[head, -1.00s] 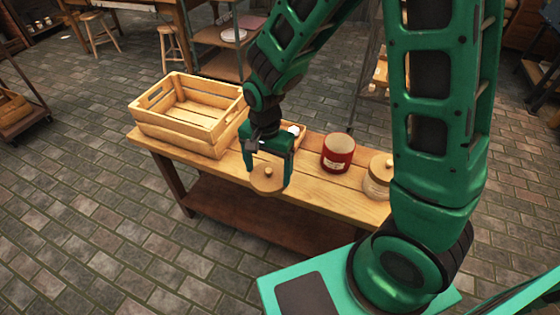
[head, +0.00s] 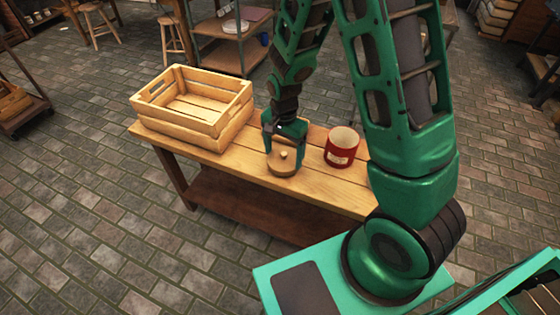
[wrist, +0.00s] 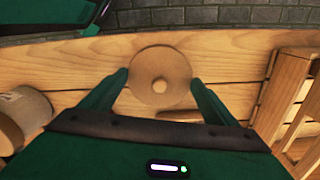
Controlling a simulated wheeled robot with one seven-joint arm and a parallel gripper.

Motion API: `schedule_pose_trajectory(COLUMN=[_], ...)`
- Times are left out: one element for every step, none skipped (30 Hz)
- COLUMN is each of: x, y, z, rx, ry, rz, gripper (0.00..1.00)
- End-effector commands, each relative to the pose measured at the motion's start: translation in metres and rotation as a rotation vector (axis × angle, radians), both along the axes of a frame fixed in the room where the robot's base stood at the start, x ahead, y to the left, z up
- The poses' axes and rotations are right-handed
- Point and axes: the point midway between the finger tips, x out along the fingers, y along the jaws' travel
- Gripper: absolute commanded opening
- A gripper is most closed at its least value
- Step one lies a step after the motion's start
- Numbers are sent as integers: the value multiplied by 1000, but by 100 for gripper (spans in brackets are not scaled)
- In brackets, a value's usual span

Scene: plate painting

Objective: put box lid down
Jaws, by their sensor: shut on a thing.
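My gripper (head: 283,148) is shut on the lid's sides, with the lid level between the fingers. In the wrist view the lid (wrist: 146,78) fills the space between the two green fingers (wrist: 158,92), knob facing the camera. The lid is over the front part of the wooden table (head: 325,185). I cannot tell whether its underside touches the tabletop.
A slatted wooden crate (head: 172,122) stands on the table's left end. A red cup (head: 341,150) stands right of my gripper. A cylindrical container (wrist: 30,108) shows at the wrist view's left edge. My arm hides the table's right end.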

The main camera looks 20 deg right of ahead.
Motion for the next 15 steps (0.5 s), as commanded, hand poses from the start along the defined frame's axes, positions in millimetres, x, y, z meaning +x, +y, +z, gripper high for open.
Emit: schedule_pose_trajectory(x=[2, 2, 2, 2, 2, 1, 1, 1, 1, 1, 1, 1, 1, 1, 2], y=[-1, -2, -2, -2, -2, -2, -2, -2, -2, -2, -2, -2, -2, -1, -1], z=[-1, -2, -4, -6, -8, -12, -16, -20, -25, -29, -33, -37, -39, -41, -42], rx=[0, 0, 0, -1, -1, -1, -2, -2, -2, -2, -2, -1, 0, -1, 0], ry=[0, 0, 0, 1, 2, 3, 2, 2, 5, 3, 3, 4, 2, 1, 0], rz=[0, 0, 1, 1, 1, 1, 1, 1, 1, 1, 1, 1, 1, 1, 1], gripper=[60, 60, 60, 60, 60, 60, 60, 60, 60, 60, 60, 60, 60, 60, 60])
